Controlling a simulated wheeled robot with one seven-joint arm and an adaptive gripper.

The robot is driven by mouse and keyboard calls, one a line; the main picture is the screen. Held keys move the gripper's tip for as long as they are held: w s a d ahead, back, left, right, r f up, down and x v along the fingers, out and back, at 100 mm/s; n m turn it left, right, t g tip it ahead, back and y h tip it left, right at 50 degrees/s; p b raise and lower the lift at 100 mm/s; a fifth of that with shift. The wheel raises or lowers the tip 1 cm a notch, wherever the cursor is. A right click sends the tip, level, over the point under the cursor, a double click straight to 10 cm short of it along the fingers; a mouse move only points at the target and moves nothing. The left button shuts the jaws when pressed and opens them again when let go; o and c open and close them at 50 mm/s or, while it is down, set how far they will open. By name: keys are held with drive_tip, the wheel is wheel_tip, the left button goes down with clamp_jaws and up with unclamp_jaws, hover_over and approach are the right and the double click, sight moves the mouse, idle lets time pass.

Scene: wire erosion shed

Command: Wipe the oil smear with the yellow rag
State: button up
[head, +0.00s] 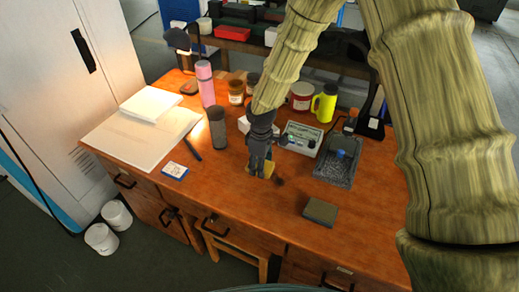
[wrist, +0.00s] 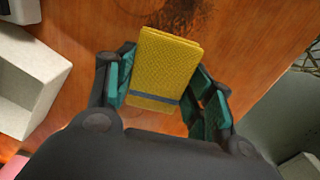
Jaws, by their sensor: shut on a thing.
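My gripper (head: 260,168) is low over the wooden desk, with its fingers pointing down. It is shut on the yellow rag (head: 269,171), a folded pad with a grey band that shows between the teal fingers in the wrist view (wrist: 165,62). The oil smear (head: 279,182) is a small dark patch on the desk, just right of and in front of the rag. In the wrist view the smear (wrist: 190,12) shows at the top edge, beyond the rag's far end. I cannot tell whether the rag touches the desk.
A grey-green block (head: 320,211) lies to the right near the front edge. A control box (head: 301,139) and a dark tray (head: 335,169) stand behind and right. A dark cylinder (head: 218,128), a card (head: 175,171) and papers (head: 139,137) are left. Bare wood surrounds the smear.

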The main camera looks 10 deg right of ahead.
drive_tip(key=shift+s+r+p, duration=0.25)
drive_tip(key=shift+r+p, duration=0.05)
drive_tip(key=shift+r, duration=0.35)
wheel_tip(320, 180, up, 2)
drive_tip(key=shift+w+p, duration=0.15)
drive_tip(key=shift+p, duration=0.75)
drive_tip(key=shift+r+p, duration=0.8)
drive_tip(key=shift+r, duration=0.35)
drive_tip(key=shift+r+p, duration=0.25)
drive_tip(key=shift+p, duration=1.2)
drive_tip(key=p, duration=0.3)
drive_tip(key=shift+f, duration=0.15)
drive_tip(key=shift+f+p, duration=0.15)
drive_tip(key=shift+p, duration=0.4)
